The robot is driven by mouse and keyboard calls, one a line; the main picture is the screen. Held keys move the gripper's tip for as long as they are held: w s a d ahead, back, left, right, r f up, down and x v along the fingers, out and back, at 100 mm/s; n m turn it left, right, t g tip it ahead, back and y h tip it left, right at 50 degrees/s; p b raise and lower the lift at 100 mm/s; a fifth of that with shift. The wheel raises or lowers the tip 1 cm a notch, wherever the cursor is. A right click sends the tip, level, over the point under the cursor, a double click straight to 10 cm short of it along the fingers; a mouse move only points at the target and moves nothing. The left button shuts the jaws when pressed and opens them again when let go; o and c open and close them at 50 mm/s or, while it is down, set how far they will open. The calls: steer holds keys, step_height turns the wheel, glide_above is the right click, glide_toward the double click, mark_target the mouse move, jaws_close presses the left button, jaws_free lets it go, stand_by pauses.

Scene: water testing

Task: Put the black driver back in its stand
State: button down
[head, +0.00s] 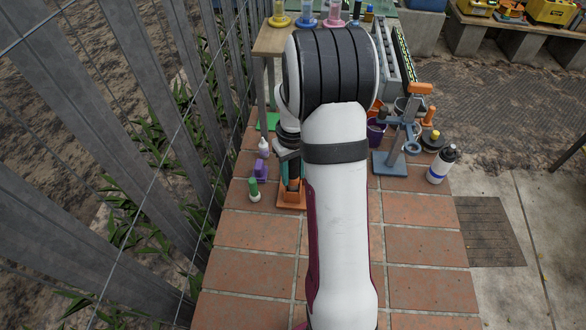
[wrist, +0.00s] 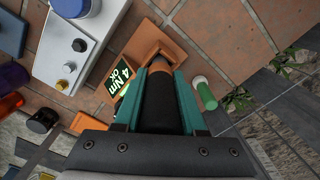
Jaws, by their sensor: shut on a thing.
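My gripper (wrist: 160,88) has teal fingers and is shut on the black driver (wrist: 160,108). In the wrist view, the driver lies between the fingers, its far end overlapping the orange stand (wrist: 172,42). I cannot tell how deep it sits in the stand. In the head view, the orange stand (head: 291,200) is on the brick surface directly below my gripper (head: 290,184). My arm hides most of the driver there. A small dark label reading "4 Nm OK" (wrist: 120,76) shows beside the left finger in the wrist view.
Left of the stand are a green-capped vial (head: 254,190), a purple block (head: 261,170) and a small white bottle (head: 264,147). To the right are a blue-grey stand (head: 390,163) and a white bottle (head: 441,165). A metal fence is at the left. The front bricks are clear.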

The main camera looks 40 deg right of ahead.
steer(key=shift+c, duration=2)
jaws_free()
step_height(320, 180, up, 16)
steer(key=shift+f, duration=0.1)
steer(key=s+a+r+m+y, duration=0.1)
steer(key=s+a, duration=0.4)
steer(key=a, duration=0.3)
steer(key=s+a+m, duration=0.1)
steer(key=s+a, duration=0.3)
steer(key=a, duration=0.4)
steer(key=s+a+f+m, duration=0.1)
steer(key=s+a+f, duration=0.2)
steer(key=s+a, duration=0.5)
steer(key=s, duration=0.4)
steer(key=shift+f+y, duration=0.25)
steer(key=shift+y, duration=0.15)
